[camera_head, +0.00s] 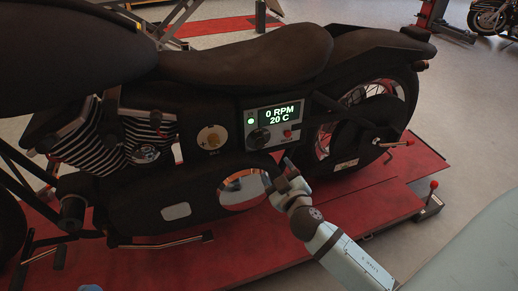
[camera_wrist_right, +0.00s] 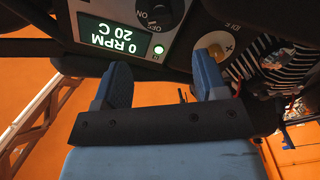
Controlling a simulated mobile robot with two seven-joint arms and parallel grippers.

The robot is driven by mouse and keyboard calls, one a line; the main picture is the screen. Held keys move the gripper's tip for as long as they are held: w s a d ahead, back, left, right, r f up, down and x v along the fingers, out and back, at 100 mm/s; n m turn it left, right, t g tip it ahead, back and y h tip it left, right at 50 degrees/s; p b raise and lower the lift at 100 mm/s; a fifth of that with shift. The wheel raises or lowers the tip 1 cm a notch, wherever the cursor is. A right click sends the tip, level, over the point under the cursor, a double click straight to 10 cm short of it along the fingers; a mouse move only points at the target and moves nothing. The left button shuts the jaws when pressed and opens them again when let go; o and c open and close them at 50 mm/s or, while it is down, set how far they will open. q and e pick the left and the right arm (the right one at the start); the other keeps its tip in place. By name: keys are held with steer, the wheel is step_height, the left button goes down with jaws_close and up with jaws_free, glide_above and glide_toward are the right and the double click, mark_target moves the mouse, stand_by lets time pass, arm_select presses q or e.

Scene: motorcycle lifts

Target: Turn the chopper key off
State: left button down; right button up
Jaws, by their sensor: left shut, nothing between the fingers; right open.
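The chopper (camera_head: 240,55) has a control panel with a lit display (camera_head: 283,115) reading 0 RPM and 20 C. The dark round key switch (camera_head: 260,137) is below the display's left end, beside a lit green lamp (camera_head: 250,121). The switch is cut by the top edge in the right wrist view (camera_wrist_right: 165,10), with ON lettering; its exact angle is unclear. My right gripper (camera_head: 278,173) is open and empty, below the panel and apart from the switch. Its two blue fingers also show in the right wrist view (camera_wrist_right: 162,82). A sliver of my left gripper (camera_head: 90,288) shows at the bottom edge, shut and empty.
A red button (camera_head: 287,134) sits right of the switch. A gold IDLE dial (camera_head: 212,137) is on the left, near the finned engine (camera_head: 140,145). The bike stands on a red lift (camera_head: 350,215). A red-knobbed lever (camera_head: 432,190) stands at right.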

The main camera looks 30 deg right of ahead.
mark_target(263, 147)
steer(key=b+x, duration=0.1)
steer(key=x, duration=0.9)
steer(key=shift+f+b, duration=0.1)
steer(key=shift+b, duration=0.2)
steer(key=shift+w+d, duration=0.1)
steer(key=shift+w, duration=0.6)
arm_select(q)
step_height(263, 147, down, 2)
steer(key=shift+w+m+g, duration=0.15)
steer(key=shift+m+g, duration=0.15)
steer(key=shift+g, duration=0.2)
arm_select(e)
steer(key=shift+c, duration=0.2)
steer(key=c, duration=0.9)
